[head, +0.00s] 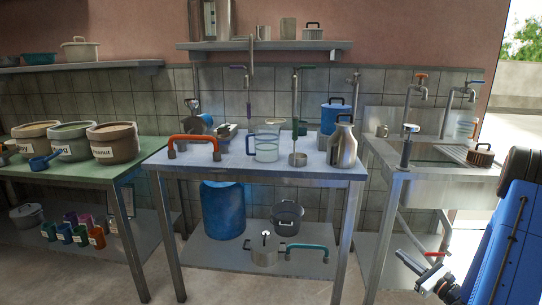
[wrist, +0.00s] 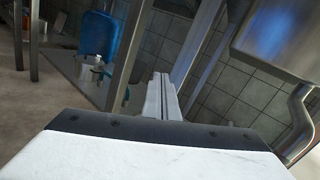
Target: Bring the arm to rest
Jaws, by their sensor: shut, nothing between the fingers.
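My gripper (head: 425,277) shows at the lower right of the head view, low in front of the sink stand. It also shows in the wrist view (wrist: 161,78), where its two fingers are pressed together with nothing between them. My blue arm comes down along the right edge of the head view. The gripper is apart from the furniture around it as far as I can see.
A steel sink (head: 430,152) on legs stands behind my gripper, with a drain pipe (head: 415,238) below. The middle table (head: 225,172) holds a jug (head: 267,145) and a steel can (head: 343,145). A blue barrel (head: 222,210) stands underneath. The front floor is open.

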